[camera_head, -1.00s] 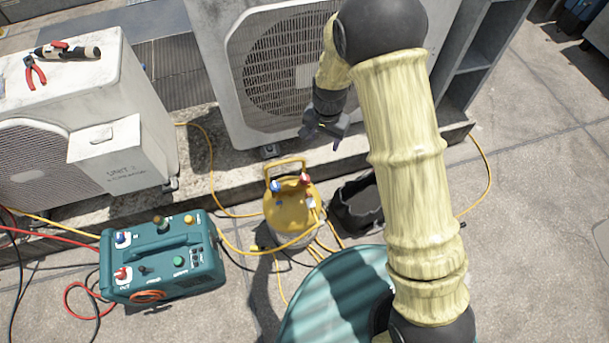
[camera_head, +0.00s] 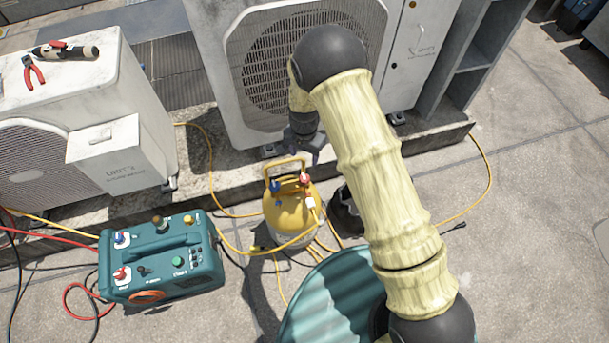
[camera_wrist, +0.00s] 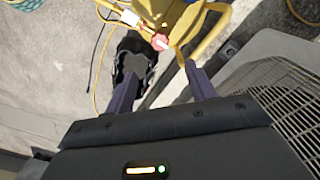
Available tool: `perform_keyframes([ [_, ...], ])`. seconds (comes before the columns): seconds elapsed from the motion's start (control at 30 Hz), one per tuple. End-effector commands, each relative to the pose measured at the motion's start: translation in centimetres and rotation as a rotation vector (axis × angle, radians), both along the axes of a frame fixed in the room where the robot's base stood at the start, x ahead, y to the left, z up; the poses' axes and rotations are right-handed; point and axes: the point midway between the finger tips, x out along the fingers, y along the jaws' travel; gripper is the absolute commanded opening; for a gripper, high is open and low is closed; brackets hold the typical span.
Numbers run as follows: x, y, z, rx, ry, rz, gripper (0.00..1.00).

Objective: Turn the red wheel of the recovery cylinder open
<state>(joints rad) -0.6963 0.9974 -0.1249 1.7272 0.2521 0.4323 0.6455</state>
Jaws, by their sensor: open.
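The yellow recovery cylinder (camera_head: 290,212) stands upright on the ground in front of the middle condenser, with a carrying handle on top. Its red wheel (camera_head: 305,179) is at the top right, and a blue wheel (camera_head: 275,186) is at the top left. In the wrist view the red wheel (camera_wrist: 160,42) lies beyond the fingertips, roughly between them. My gripper (camera_head: 305,150) is just above and behind the cylinder top in the head view. In the wrist view my gripper (camera_wrist: 162,80) is open, with nothing between its fingers.
A teal recovery machine (camera_head: 160,258) with hoses stands left of the cylinder. A black bag (camera_head: 345,212) sits right of it, partly hidden by my arm. Yellow hoses (camera_head: 230,213) run around the cylinder. A condenser (camera_head: 225,90) stands behind. Pliers (camera_head: 34,72) lie on the left unit.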

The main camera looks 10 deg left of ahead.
Motion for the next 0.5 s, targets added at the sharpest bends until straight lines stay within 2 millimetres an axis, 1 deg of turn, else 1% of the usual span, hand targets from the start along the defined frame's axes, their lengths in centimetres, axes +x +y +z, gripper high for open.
perform_keyframes([
  [0.03,-0.1,-0.1,-1.2,-0.002,0.004,-0.001,0.55],
  [0.5,-0.1,0.0,-9.5,0.000,0.002,-0.001,0.55],
])
